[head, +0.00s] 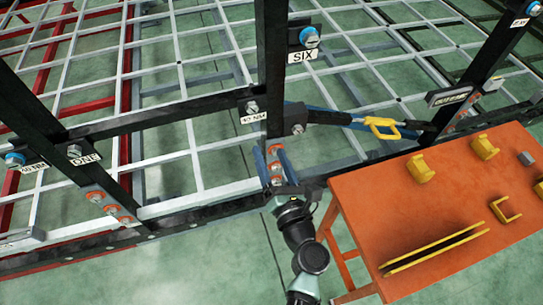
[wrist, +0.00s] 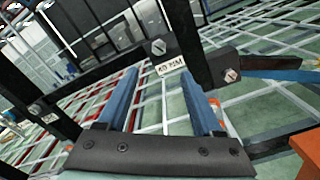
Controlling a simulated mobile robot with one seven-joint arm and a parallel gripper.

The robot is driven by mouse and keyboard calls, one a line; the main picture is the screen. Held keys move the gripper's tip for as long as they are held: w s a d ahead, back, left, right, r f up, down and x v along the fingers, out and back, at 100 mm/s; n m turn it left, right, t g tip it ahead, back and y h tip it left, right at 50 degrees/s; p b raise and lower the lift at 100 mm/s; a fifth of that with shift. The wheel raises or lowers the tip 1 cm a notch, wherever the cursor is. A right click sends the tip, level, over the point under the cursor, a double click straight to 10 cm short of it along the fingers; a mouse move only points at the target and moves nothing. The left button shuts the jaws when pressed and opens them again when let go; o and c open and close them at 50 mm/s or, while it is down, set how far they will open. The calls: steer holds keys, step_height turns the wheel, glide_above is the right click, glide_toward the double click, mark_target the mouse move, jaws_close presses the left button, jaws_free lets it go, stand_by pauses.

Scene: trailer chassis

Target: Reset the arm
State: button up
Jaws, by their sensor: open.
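My gripper (head: 268,165) is at the foot of the middle black post (head: 272,75) of the chassis frame, by a bracket with orange-ringed bolts (head: 277,180). In the wrist view its two blue fingers (wrist: 165,108) stand wide apart with nothing between them. Beyond the fingers in the wrist view are a black bar and a white "40 NM" label (wrist: 171,67). Whether the fingers touch the post or bracket I cannot tell. My arm comes up from the bottom of the head view.
An orange table (head: 450,200) at the right carries yellow parts (head: 420,168) and a long yellow-edged bar (head: 435,250). A "SIX" label (head: 303,56) is on the post. Green floor (head: 180,275) is clear at lower left.

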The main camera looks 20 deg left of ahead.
stand_by(0.3)
steer(key=w+d+r+n+t+h, duration=0.1)
steer(key=w+r+n+t, duration=0.1)
steer(key=r+n, duration=1.25)
steer(key=w+d+r+n+t, duration=0.1)
steer(key=w+r+n+t, duration=0.15)
steer(key=r+n, duration=1.25)
steer(key=s+d+r+n+t+h, duration=0.2)
steer(key=s+r, duration=0.3)
steer(key=r, duration=0.4)
steer(key=s+d+r+n+t+h, duration=0.1)
steer(key=s+d+r+t+h, duration=0.2)
steer(key=r, duration=0.6)
steer(key=s+d+r+n+t+h, duration=0.2)
steer(key=s+r, duration=0.4)
steer(key=r, duration=0.3)
steer(key=shift+s+d+r+n+t+h, duration=0.2)
steer(key=shift+s+d+n+t+h, duration=0.2)
steer(key=shift+d+h, duration=0.65)
steer(key=shift+w, duration=0.15)
